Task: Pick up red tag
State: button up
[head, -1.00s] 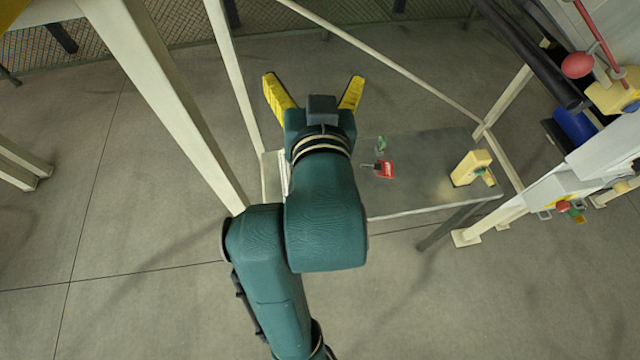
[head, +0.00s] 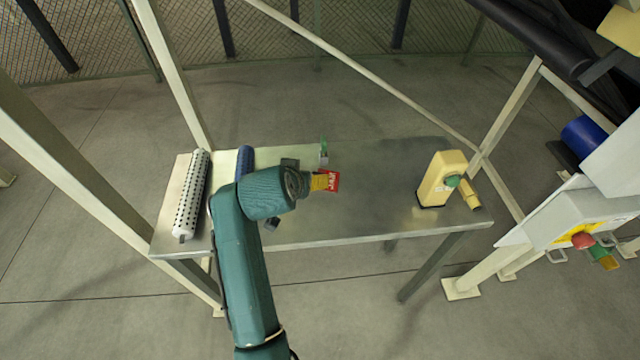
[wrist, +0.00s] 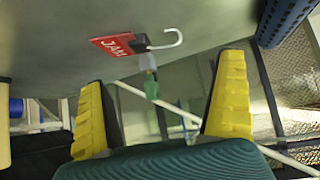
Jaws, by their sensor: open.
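The red tag (head: 334,180) lies on the metal table, just past my gripper (head: 320,182), which partly covers it in the head view. In the wrist view the red tag (wrist: 112,46) shows white lettering like "JAM", with a dark end and a white hook pointing right. My gripper (wrist: 165,75) is open there, its two yellow fingers wide apart with nothing held between them. The tag is ahead of the fingers, towards the left one, and apart from them. A green tag (head: 323,150) with a pale part is close behind the red one; it also shows in the wrist view (wrist: 151,86).
On the table (head: 370,215), a white perforated roll (head: 192,195) and a blue roll (head: 245,161) are at left. A yellow device (head: 440,180) stands at right. Pale frame posts rise around the table. The table between tag and device is clear.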

aim_at(333, 181)
jog(key=b+x, duration=0.1)
jog(key=x, duration=0.3)
jog(key=shift+w+d+f, duration=0.1)
jog(key=shift+w+f, duration=0.1)
jog(key=shift+f, duration=0.05)
jog(key=b+x, duration=0.1)
jog(key=x, duration=0.1)
jog(key=b+x, duration=0.2)
jog(key=x, duration=0.1)
jog(key=shift+w+d+b, duration=0.1)
jog(key=shift+d+b, duration=0.15)
jog(key=shift+b, duration=0.05)
jog(key=c, duration=0.8)
